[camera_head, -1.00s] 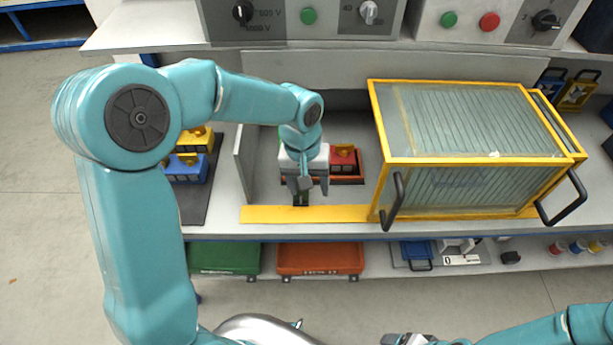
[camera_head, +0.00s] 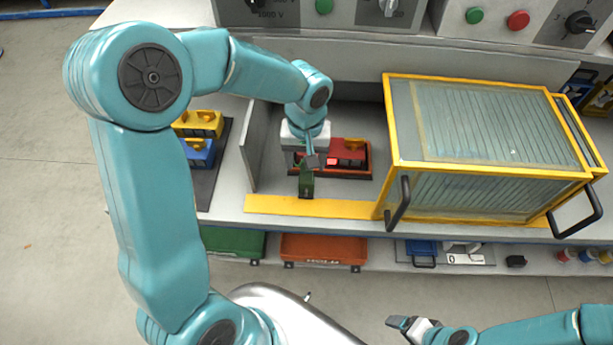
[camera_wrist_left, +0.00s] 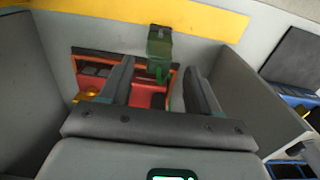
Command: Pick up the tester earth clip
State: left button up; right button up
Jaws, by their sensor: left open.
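The earth clip looks like a dark green block with a narrower green end. In the head view the green clip (camera_head: 306,186) lies just behind the yellow strip at the front of the bay. In the left wrist view the green clip (camera_wrist_left: 159,46) is ahead of the fingertips, its narrow end pointing towards the gap between them. My left gripper (camera_head: 312,160) is over the bay, right behind the clip. In the wrist view the left gripper's (camera_wrist_left: 157,70) fingers are apart with nothing gripped. My right gripper (camera_head: 400,323) is low at the bottom, its jaws unclear.
A red tester (camera_head: 347,150) in an orange-rimmed tray sits beside the clip. A grey partition (camera_head: 250,150) stands left of the bay, a yellow-framed glazed cover (camera_head: 480,165) right. The yellow strip (camera_head: 310,207) runs along the front. Yellow and blue units (camera_head: 199,152) stand further left.

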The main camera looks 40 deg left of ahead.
aim_at(307, 172)
pick_arm(q)
notch_tip(307, 172, down, 6)
jog(key=shift+w+r+p, duration=0.1)
jog(key=shift+p, duration=0.35)
jog(key=c, duration=1.1)
